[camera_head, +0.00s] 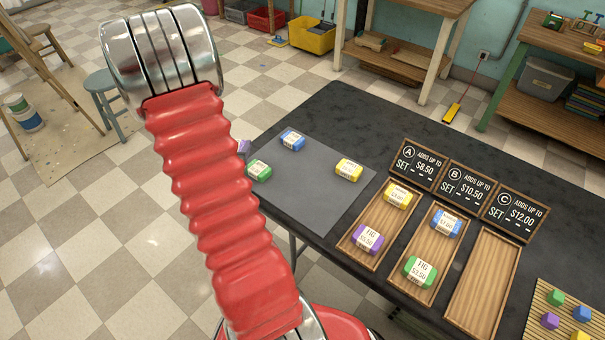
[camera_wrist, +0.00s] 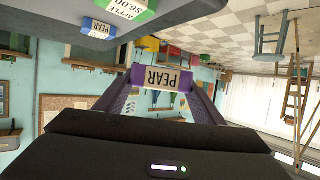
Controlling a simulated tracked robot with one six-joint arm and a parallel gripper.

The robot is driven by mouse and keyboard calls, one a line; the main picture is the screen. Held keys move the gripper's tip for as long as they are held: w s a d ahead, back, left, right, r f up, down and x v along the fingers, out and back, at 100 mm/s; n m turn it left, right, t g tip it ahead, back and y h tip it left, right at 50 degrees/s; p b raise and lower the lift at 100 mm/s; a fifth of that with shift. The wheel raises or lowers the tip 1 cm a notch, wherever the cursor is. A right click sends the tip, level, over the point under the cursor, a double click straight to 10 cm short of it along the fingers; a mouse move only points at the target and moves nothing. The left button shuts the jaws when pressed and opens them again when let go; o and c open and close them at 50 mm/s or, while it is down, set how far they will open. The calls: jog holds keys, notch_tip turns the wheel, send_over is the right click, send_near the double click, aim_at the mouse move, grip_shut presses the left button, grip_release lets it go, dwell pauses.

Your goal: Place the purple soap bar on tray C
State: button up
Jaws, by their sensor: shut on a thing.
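In the head view my red arm hides the gripper; a small purple piece (camera_head: 243,146), seemingly this bar, shows at the arm's right edge. Tray C (camera_head: 484,285), a wooden tray behind which sign C (camera_head: 515,214) stands, is empty at the right. Another purple bar (camera_head: 367,239), labelled FIG, lies in tray A (camera_head: 352,258) with a yellow bar (camera_head: 398,195).
Tray B (camera_head: 414,294) holds a blue bar (camera_head: 446,223) and a green bar (camera_head: 420,270). Blue (camera_head: 291,140), green (camera_head: 259,170) and yellow (camera_head: 349,169) bars lie on the grey mat (camera_head: 312,197). A slatted mat (camera_head: 563,305) with small coloured blocks lies right of tray C.

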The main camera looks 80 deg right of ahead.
jog(key=s+d+f+m+g, duration=0.1)
jog(key=s+d+m+g, duration=0.15)
jog(key=s, duration=0.35)
jog(key=s+d+m+g, duration=0.2)
jog(key=s+g, duration=0.1)
jog(key=s, duration=0.4)
jog(key=m+g, duration=0.3)
send_over(297, 179)
jog(key=shift+r+n+y, duration=0.25)
jog(key=shift+r+y, duration=0.05)
jog(key=shift+y, duration=0.1)
jog(key=shift+f, duration=2.95)
jog(key=shift+f, duration=2.1)
jog(key=shift+f+t, duration=0.1)
jog(key=shift+t, duration=0.15)
